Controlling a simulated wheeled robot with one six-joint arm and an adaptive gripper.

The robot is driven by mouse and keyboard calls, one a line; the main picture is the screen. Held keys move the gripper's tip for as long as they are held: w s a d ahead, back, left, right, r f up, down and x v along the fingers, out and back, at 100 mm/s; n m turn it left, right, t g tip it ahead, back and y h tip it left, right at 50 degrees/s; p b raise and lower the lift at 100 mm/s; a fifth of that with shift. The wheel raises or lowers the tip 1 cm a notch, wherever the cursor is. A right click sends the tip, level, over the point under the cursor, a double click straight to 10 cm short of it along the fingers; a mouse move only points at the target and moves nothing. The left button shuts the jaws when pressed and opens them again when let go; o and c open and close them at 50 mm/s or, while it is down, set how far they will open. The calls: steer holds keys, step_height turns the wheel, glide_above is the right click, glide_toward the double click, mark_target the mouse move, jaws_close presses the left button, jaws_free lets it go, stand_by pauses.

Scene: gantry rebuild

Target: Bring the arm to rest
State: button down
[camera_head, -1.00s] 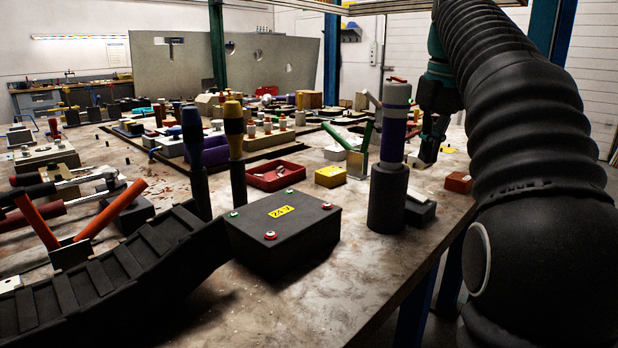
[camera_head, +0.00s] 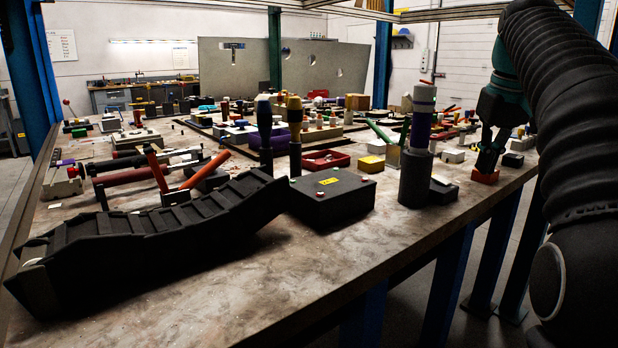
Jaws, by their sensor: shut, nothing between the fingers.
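My arm (camera_head: 565,130), in a black ribbed sleeve, comes down the right side of the head camera view and bends at the top right. Its green wrist leads down to my gripper (camera_head: 487,166), which is small in this view. The gripper points down over the right edge of the workbench (camera_head: 330,262) and is shut and empty. A small red box (camera_head: 485,178) shows just below the fingertips; I cannot tell whether they touch it or only overlap it in the picture.
A dark cylinder with a purple and white top (camera_head: 416,165) stands left of the gripper. A black box with a yellow label (camera_head: 332,197) and a long black ribbed piece (camera_head: 150,235) lie nearer. Many parts crowd the bench behind. The front strip is bare.

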step_height(320, 180, down, 12)
steer(key=a+m, duration=0.2)
steer(key=s+a+f+t, duration=0.1)
steer(key=s+a+f, duration=0.3)
steer(key=s, duration=0.3)
steer(key=s+a+f+n+t, duration=0.1)
steer(key=s+a+f, duration=0.4)
steer(key=s, duration=0.3)
steer(key=s+a+f+t, duration=0.1)
steer(key=s+a+f, duration=0.3)
steer(key=s+f, duration=0.2)
steer(key=shift+s+a, duration=0.25)
steer(key=shift+s, duration=0.65)
